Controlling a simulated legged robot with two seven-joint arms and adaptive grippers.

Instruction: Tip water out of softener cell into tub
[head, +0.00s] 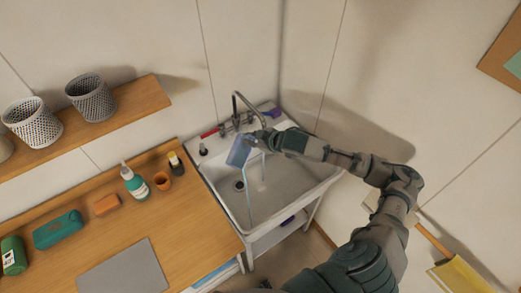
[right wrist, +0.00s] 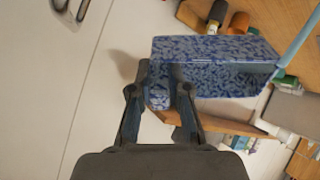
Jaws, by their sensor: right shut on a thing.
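The softener cell (head: 238,151) is a blue box, tilted over the white tub (head: 290,192). In the right wrist view the cell (right wrist: 215,62) shows a blue-and-white mottled surface, with its open side facing right. My right gripper (head: 263,138) is shut on the cell's wall near the faucet; its two fingers also show in the right wrist view (right wrist: 161,82). A thin pale-blue stream of water (head: 249,187) runs from the cell down into the tub near the drain (head: 239,186). My left gripper is not in view.
A curved faucet (head: 236,104) stands behind the cell. Wire baskets (head: 92,98) stand on a shelf above.

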